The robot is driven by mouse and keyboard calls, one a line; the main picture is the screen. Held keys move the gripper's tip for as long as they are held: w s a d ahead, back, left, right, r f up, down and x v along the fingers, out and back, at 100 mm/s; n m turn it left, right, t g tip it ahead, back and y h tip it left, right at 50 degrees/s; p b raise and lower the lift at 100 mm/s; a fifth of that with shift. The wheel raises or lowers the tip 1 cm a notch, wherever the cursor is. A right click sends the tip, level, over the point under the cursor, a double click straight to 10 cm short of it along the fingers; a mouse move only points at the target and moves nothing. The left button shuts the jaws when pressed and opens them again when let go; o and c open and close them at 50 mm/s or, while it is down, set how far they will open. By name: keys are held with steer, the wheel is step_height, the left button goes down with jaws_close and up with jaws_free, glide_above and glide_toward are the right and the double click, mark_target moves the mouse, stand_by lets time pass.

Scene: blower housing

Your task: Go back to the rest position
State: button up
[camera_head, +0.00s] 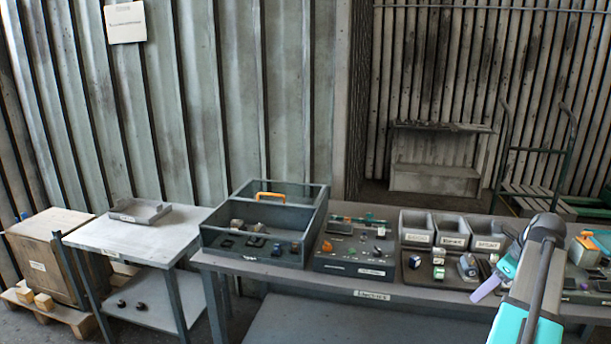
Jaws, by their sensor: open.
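My arm rises from the lower right of the head view, in front of the right part of the workbench. My gripper (487,287) shows as a lilac end piece by a white and green wrist part, over the bench's front edge near the small parts. It looks empty and is open; its second finger is hard to make out. My arm hides part of the bench behind it.
The long grey workbench (262,268) carries an open toolbox (255,245), a parts panel (352,264) and grey bins (450,233). A side table (135,240) with a grey tray (139,211) stands left, beside a wooden crate (48,255). A trolley (540,150) stands behind.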

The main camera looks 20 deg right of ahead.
steer(key=w+a+f+n+g+y, duration=0.1)
steer(key=w+a+f+n, duration=0.1)
steer(key=w+a+f, duration=0.45)
steer(key=w+a+f+n+g+y, duration=0.1)
steer(key=w+a+f+g, duration=0.15)
steer(key=a+f, duration=0.7)
steer(key=w+a+f+n+g+y, duration=0.15)
steer(key=w+a+f, duration=0.4)
steer(key=a, duration=0.55)
steer(key=s+a+f+n+g, duration=0.1)
steer(key=s+a+f+n, duration=0.15)
steer(key=a+f, duration=0.7)
steer(key=s+a+f+n+g+h, duration=0.1)
steer(key=s+a+f+n+g, duration=0.1)
steer(key=s+a+f+n, duration=0.45)
steer(key=s+a+f+n+g+h, duration=0.15)
steer(key=s+a+f, duration=0.35)
steer(key=a, duration=0.5)
steer(key=s+a+f+n+h, duration=0.2)
steer(key=s+f+n, duration=0.7)
steer(key=s+n, duration=0.4)
steer(key=n, duration=0.5)
steer(key=shift+a+f+h, duration=0.3)
steer(key=shift+a, duration=0.05)
